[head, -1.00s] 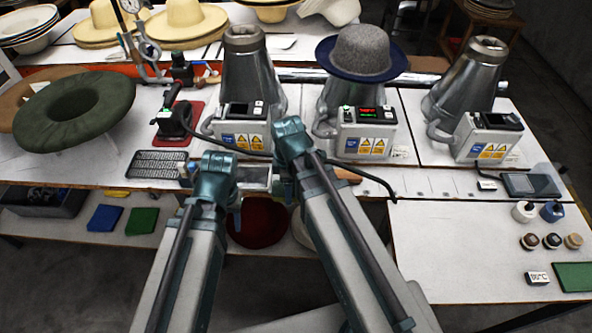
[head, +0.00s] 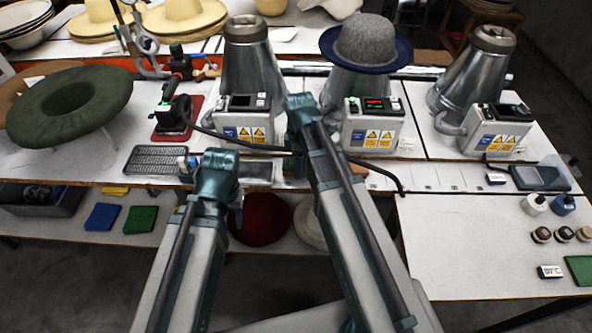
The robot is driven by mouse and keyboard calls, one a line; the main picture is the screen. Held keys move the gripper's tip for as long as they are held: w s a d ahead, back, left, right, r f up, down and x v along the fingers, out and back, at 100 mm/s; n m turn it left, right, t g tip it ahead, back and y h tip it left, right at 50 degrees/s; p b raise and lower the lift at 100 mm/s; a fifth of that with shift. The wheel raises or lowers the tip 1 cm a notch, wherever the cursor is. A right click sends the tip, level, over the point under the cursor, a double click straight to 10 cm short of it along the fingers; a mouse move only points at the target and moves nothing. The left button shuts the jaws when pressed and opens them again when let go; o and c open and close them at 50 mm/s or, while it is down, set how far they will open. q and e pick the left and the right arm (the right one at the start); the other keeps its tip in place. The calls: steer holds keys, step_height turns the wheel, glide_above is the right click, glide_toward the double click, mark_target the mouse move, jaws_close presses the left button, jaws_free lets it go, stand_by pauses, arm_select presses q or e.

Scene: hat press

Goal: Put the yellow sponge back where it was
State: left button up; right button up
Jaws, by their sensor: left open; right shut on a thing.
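A flat yellow piece (head: 115,191), which looks like the yellow sponge, lies on the lower shelf at the left, partly hidden under the worktable's front edge. It is behind a blue sponge (head: 103,217) and a green sponge (head: 141,219). My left gripper (head: 188,164) shows only in small part beside my teal arm joint, over the table's front edge, right of the black grid mat; it is open. My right arm reaches over the middle of the table. Its gripper is hidden behind the arm, so what it holds cannot be seen.
Several steel hat forms with control boxes (head: 373,124) line the worktable; one carries a grey hat (head: 366,42). A black cable (head: 370,165) crosses near my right arm. A green ring cushion (head: 68,105) stands left. A red round item (head: 260,219) lies below.

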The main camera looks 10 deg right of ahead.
steer(key=shift+f, duration=0.7)
steer(key=shift+r, duration=0.1)
arm_select(q)
steer(key=shift+a+f, duration=0.3)
steer(key=shift+f, duration=0.3)
steer(key=shift+f, duration=0.1)
arm_select(e)
steer(key=shift+f+b, duration=0.25)
steer(key=shift+b, duration=0.15)
arm_select(q)
steer(key=shift+f, duration=0.1)
arm_select(e)
steer(key=o, duration=1.2)
steer(key=shift+r, duration=0.1)
steer(key=shift+r, duration=0.15)
